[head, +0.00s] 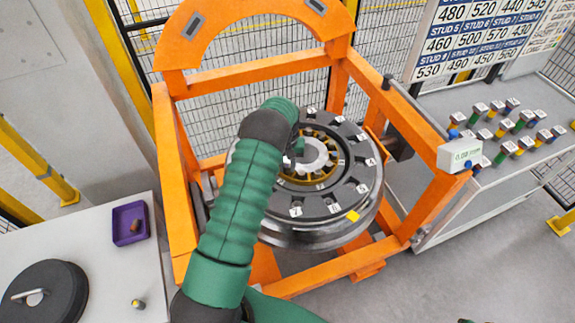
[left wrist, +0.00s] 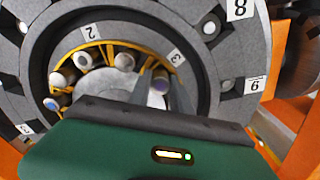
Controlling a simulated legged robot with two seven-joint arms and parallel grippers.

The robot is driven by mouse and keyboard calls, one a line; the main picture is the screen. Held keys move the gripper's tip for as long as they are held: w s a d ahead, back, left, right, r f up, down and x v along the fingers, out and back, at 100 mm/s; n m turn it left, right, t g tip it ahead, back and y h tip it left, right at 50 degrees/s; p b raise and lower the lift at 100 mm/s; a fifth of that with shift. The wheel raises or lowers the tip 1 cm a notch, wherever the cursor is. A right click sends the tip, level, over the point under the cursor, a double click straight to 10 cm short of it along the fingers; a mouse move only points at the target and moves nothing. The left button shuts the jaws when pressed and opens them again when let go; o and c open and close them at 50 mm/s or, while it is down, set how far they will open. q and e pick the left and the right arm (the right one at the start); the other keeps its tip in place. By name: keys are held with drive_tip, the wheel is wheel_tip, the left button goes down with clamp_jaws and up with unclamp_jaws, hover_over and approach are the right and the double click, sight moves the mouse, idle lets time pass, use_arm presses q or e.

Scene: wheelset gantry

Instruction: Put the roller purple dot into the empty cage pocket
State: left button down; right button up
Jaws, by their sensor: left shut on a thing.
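The yellow cage (head: 325,182) sits in the dark bearing ring of the wheelset, around a pale grey hub. In the head view my green arm covers part of the cage and hides most of the gripper. The empty pocket cannot be made out clearly.
An orange gantry frame (head: 173,178) surrounds the wheelset. A purple tray (head: 118,237) with a brown piece inside lies on the left table, near a black round lid (head: 62,283). Several coloured studs stand on the right bench.

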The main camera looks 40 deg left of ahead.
use_arm(q)
drive_tip(key=shift+f, duration=0.15)
use_arm(e)
drive_tip(key=shift+f, duration=0.15)
use_arm(q)
drive_tip(key=c, duration=1.1)
unclamp_jaws()
